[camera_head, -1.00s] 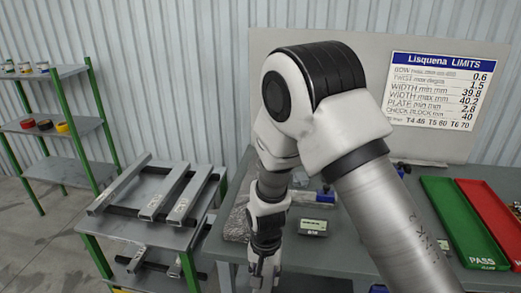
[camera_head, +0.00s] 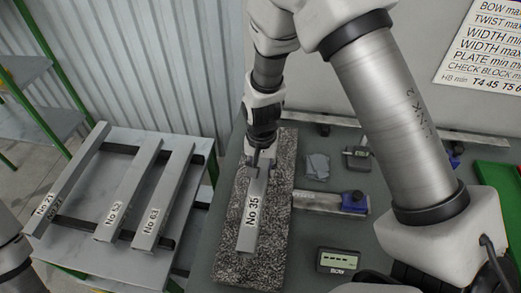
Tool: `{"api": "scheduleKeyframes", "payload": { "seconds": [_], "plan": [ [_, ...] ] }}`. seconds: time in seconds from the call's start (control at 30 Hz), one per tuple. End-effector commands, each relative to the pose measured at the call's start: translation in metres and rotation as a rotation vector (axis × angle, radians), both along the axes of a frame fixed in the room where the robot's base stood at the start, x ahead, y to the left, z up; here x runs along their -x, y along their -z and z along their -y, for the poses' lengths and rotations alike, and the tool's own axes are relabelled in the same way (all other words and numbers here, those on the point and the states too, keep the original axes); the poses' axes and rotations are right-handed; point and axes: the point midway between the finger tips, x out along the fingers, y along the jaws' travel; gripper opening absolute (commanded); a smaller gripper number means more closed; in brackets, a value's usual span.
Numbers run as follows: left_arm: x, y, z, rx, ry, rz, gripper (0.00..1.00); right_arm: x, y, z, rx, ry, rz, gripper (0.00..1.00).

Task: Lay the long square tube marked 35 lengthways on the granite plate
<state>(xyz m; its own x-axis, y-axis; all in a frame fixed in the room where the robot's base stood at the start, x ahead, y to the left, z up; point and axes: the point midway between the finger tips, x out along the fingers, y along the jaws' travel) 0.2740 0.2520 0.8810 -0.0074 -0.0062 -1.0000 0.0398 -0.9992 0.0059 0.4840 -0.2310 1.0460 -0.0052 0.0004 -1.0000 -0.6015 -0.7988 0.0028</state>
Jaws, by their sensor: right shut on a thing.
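The long square tube marked No 35 (camera_head: 253,215) is over the speckled granite plate (camera_head: 230,268), its length running along the plate's long side. I cannot tell whether it touches the plate. My right gripper (camera_head: 259,166) is shut on the tube at its far end, seen from above and behind. The far part of the tube is hidden by the gripper and wrist. My left gripper is not in view.
A rack at left holds tubes marked No 21 (camera_head: 66,180), No 52 (camera_head: 128,190) and No 63 (camera_head: 163,198). Right of the plate stand a grey-and-blue tool (camera_head: 330,203), a BOW gauge (camera_head: 342,261) and another gauge (camera_head: 357,157). A green tray (camera_head: 497,176) is at far right.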

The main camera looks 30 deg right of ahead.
Motion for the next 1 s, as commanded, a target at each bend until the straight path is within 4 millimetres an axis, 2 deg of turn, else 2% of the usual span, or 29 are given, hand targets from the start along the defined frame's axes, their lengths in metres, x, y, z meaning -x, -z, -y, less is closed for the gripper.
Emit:
{"api": "scheduleKeyframes", "payload": {
  "seconds": [0.37,0.8,1.0],
  "plan": [
    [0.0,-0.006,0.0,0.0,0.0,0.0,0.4,0.0,-0.002,0.0,-0.001,0.001,0.002,0.0],
    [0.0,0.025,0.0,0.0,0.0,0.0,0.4,0.0,0.048,0.0,-0.001,0.002,0.002,0.0],
    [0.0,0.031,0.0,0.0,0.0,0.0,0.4,0.0,0.061,0.0,-0.001,0.001,0.003,0.0]
  ]
}}
